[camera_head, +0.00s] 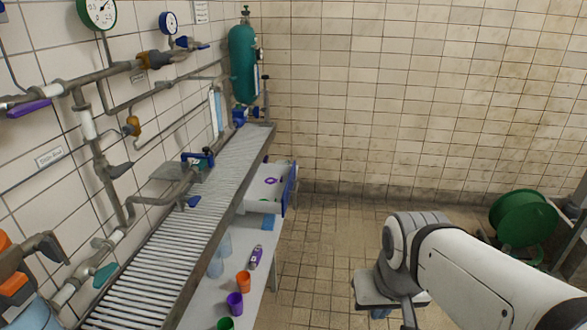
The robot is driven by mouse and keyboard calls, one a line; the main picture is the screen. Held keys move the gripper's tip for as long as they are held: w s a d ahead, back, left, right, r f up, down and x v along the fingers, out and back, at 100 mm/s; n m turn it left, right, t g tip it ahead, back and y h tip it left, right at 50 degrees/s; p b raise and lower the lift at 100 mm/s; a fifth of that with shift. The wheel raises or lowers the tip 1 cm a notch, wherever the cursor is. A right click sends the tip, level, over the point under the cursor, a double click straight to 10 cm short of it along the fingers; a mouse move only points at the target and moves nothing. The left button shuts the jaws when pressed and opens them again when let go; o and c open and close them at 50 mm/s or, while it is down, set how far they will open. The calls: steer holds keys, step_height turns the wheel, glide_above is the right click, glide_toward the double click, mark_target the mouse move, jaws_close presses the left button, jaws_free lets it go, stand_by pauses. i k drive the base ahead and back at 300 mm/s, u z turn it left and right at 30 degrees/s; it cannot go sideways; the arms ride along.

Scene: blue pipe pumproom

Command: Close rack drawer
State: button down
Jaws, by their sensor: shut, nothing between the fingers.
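The rack drawer (266,186) juts out to the right from under the roller rack, pulled open. It is white inside with a blue front (290,189). A purple ring-like item (271,181) and a small green item lie in it. My white arm enters from the lower right, and its near joint stands to the right of the drawer, with floor between them. I cannot make out my gripper's fingers in this view.
The grey roller rack (181,231) runs along the left wall. A shelf (204,300) below the rollers holds orange, purple and green cups and a purple tool. Pipes and gauges line the wall. A teal cylinder (243,64) hangs at the back. A green reel (522,217) stands far right. Floor right of the drawer is clear.

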mark_target(258, 190)
steer(key=u, duration=0.05)
steer(key=i, duration=2.05)
steer(key=u, duration=0.25)
